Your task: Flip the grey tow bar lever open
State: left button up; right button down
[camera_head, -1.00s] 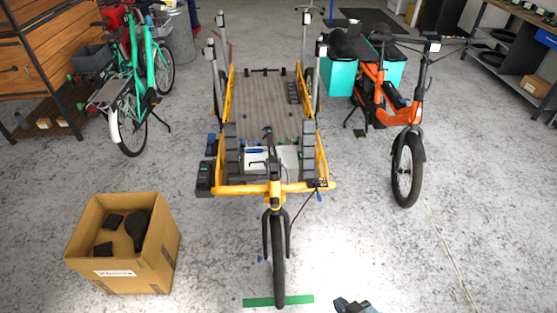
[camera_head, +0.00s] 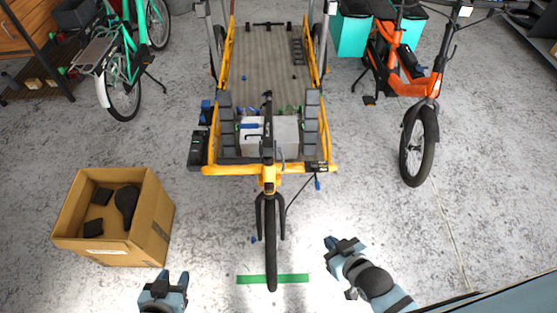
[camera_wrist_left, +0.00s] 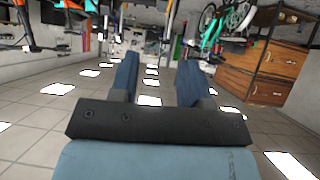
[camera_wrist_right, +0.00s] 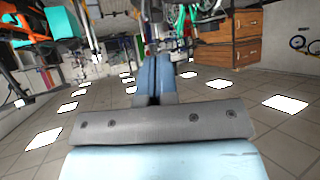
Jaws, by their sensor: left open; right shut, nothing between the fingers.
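The yellow cargo bike (camera_head: 218,170) stands in the middle of the head view, its front wheel (camera_head: 271,245) towards me. A dark upright bar (camera_head: 267,130) rises at its front. A small grey curved piece (camera_head: 282,155) beside that bar may be the grey tow bar lever, but it is too small to be sure of it or its position. My left gripper (camera_head: 172,284) is open and empty at the bottom, left of the wheel. My right gripper (camera_head: 336,245) is shut and empty, right of the wheel. Both are well apart from the bike.
A cardboard box (camera_head: 160,225) with dark parts stands on the floor at left. A green strip (camera_head: 292,279) lies by the front wheel. An orange bike (camera_head: 407,88) stands at right, a green bike (camera_head: 125,70) at back left.

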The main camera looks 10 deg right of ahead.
jog(key=w+a+f+n+g+b, duration=0.15)
jog(key=w+a+f+b, duration=0.3)
jog(key=w, duration=0.55)
jog(key=w+a+f+g+b, duration=0.3)
jog(key=w+f+b, duration=0.25)
jog(key=w, duration=0.45)
pick_arm(q)
notch_tip(320, 180, down, 15)
jog(key=d+b, duration=0.1)
jog(key=b, duration=0.6)
jog(key=shift+w+d+n+g, duration=0.2)
jog(key=shift+w+n+g, duration=0.1)
jog(key=shift+w, duration=0.15)
pick_arm(e)
jog(key=w+a+r+g+h, duration=0.1)
jog(key=w+r, duration=0.3)
jog(key=w, duration=0.4)
jog(key=w+a+r+g+h, duration=0.2)
jog(key=w+r+g+h, duration=0.1)
jog(key=w, duration=0.4)
jog(key=shift+w+r+h, duration=0.4)
jog(key=shift+h, duration=0.3)
pick_arm(q)
jog(key=shift+a, duration=0.1)
pick_arm(e)
jog(key=shift+g, duration=0.25)
